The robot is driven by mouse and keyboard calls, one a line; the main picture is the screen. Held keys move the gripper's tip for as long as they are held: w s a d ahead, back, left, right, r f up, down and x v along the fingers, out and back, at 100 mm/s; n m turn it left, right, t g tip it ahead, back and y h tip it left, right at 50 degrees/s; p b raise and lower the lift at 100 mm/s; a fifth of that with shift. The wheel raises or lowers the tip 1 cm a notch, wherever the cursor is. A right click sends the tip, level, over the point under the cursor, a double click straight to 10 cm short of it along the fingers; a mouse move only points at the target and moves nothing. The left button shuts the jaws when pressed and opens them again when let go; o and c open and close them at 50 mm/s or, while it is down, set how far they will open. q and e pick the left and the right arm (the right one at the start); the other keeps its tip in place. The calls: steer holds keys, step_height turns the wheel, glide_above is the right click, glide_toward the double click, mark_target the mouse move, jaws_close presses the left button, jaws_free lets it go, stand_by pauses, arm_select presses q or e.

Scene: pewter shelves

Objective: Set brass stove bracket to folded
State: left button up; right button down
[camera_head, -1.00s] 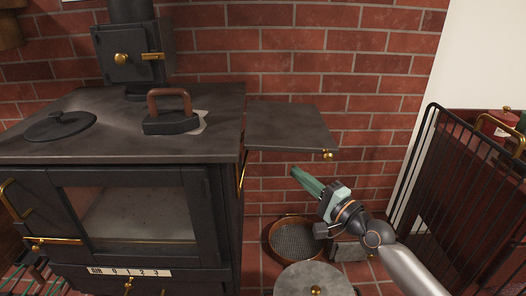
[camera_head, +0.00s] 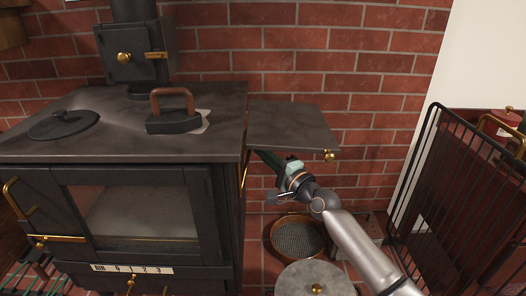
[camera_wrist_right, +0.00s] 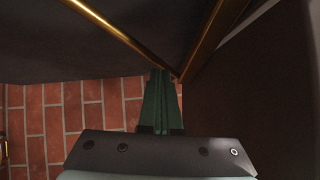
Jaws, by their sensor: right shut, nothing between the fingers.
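The brass bracket (camera_head: 243,177) shows in the head view as a thin bar at the stove's right side, under the raised, level side shelf (camera_head: 290,122). In the right wrist view, one brass bar (camera_wrist_right: 118,30) and a second brass bar (camera_wrist_right: 207,40) run toward each other and nearly meet at my fingertips. My right gripper (camera_head: 263,157) is under the shelf, with its green fingers shut and empty. In the wrist view its tips (camera_wrist_right: 164,74) are right at the bars' junction; I cannot tell whether they touch. My left gripper is out of view.
The black stove (camera_head: 130,130) stands at left with a flat iron (camera_head: 172,122) on top. A round sieve (camera_head: 298,238) and a grey lid (camera_head: 315,278) are low beneath my right arm. A black rail guard (camera_head: 450,190) stands at right.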

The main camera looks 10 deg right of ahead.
steer(key=shift+w+a+b, duration=0.35)
steer(key=shift+w+a, duration=0.5)
steer(key=shift+a, duration=0.1)
